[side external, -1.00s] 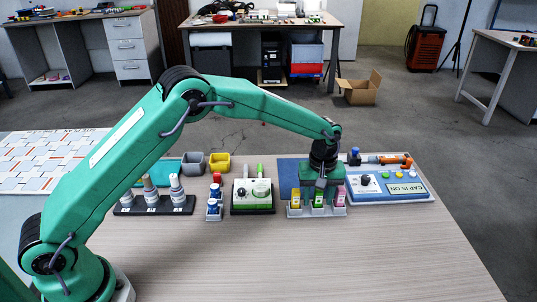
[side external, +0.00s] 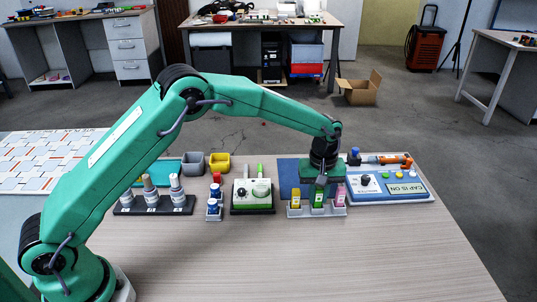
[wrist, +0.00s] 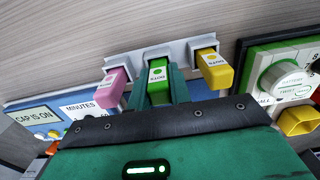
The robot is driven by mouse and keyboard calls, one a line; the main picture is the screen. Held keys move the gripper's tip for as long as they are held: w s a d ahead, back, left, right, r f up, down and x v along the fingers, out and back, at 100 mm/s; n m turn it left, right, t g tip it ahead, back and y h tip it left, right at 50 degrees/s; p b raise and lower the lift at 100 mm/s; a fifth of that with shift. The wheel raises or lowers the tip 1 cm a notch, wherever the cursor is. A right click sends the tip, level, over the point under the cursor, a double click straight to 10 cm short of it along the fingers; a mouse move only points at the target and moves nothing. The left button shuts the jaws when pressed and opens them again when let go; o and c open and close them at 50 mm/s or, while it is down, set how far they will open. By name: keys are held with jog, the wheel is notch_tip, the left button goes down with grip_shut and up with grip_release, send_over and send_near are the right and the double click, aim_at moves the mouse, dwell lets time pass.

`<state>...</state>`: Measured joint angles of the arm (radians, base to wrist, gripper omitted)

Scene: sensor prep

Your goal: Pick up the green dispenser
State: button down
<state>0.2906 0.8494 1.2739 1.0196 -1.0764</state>
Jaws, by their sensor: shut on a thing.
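The green dispenser (side external: 318,198) stands in the middle slot of a light grey rack (side external: 295,212), between a yellow dispenser (side external: 295,199) and a pink dispenser (side external: 340,195). My gripper (side external: 320,184) is above the rack, shut on the green dispenser's upper part. In the wrist view, the green dispenser (wrist: 157,72) sits between my gripper's two green fingers (wrist: 158,88). The pink dispenser (wrist: 116,90) and yellow dispenser (wrist: 215,68) are on either side, close to the fingers. The green dispenser's lower end is hidden in the rack.
A blue panel reading "CAP IS ON" (side external: 405,188) is close on the right. The table's front (side external: 300,260) is clear.

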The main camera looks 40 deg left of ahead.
notch_tip(320, 180, up, 4)
jog(key=shift+f, duration=0.2)
jog(key=s+d+r, duration=0.6)
jog(key=s+d, duration=0.2)
jog(key=shift+s+r, duration=0.3)
jog(key=shift+r, duration=0.05)
jog(key=c, duration=1.8)
grip_release()
jog(key=shift+c, duration=1.4)
jog(key=w+a, duration=0.1)
jog(key=a, duration=0.3)
jog(key=w+a, duration=0.1)
jog(key=a, duration=0.3)
jog(key=w+a, duration=0.1)
jog(key=a, duration=0.3)
jog(key=shift+w+f, duration=0.25)
jog(key=a, duration=1.2)
jog(key=shift+w+f, duration=0.25)
jog(key=shift+w, duration=0.05)
